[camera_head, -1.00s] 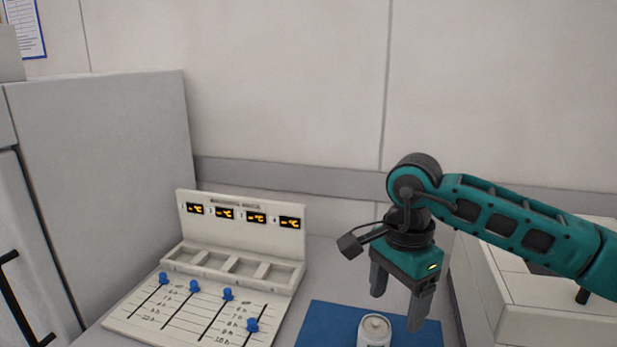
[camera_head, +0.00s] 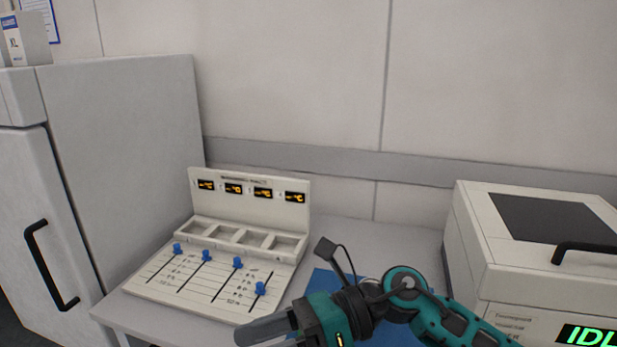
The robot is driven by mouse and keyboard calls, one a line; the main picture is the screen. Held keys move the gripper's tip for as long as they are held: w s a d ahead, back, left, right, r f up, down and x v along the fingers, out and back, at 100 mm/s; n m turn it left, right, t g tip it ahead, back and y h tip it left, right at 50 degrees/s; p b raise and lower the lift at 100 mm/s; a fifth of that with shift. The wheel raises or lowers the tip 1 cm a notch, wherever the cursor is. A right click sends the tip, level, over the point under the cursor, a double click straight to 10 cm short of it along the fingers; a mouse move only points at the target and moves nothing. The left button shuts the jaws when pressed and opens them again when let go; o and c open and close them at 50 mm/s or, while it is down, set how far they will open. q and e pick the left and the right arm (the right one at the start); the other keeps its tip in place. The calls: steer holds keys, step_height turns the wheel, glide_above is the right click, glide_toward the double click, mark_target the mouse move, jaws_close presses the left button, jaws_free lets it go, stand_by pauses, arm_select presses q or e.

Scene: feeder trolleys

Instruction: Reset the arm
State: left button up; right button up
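My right arm comes in from the lower right, and its teal wrist (camera_head: 325,318) is low in the picture. My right gripper (camera_head: 250,332) points left, with a grey finger in front of the panel's near edge. The lower part of the gripper is cut off by the picture's bottom edge, so I cannot tell how far apart the fingers are. Nothing shows held in it. My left gripper is not in view.
A white panel (camera_head: 249,205) with several small displays and blue slider knobs (camera_head: 238,263) stands on the bench. A blue mat (camera_head: 322,284) lies partly behind my arm. A white lidded machine (camera_head: 475,240) stands right, a white cabinet (camera_head: 125,150) left.

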steer(key=w+d+f+m+t+h, duration=0.15)
steer(key=d+m+t, duration=0.25)
steer(key=m+t, duration=0.55)
steer(key=w+d+f+m+t+h, duration=0.1)
steer(key=w+d+f+m+t, duration=0.3)
steer(key=m, duration=1)
steer(key=w+d+f+m+t+h, duration=0.1)
steer(key=w+d+f+m+t, duration=0.15)
steer(key=m+t, duration=0.7)
steer(key=s+d+f+m+g+h, duration=0.3)
steer(key=s+d+f+m+h, duration=0.2)
steer(key=f+m, duration=0.3)
steer(key=s+d+f+m+g+h, duration=0.4)
steer(key=s+d+f+m, duration=0.4)
steer(key=f, duration=0.4)
steer(key=shift+s+d+h, duration=0.2)
steer(key=shift+s+h, duration=0.1)
steer(key=shift+h, duration=0.15)
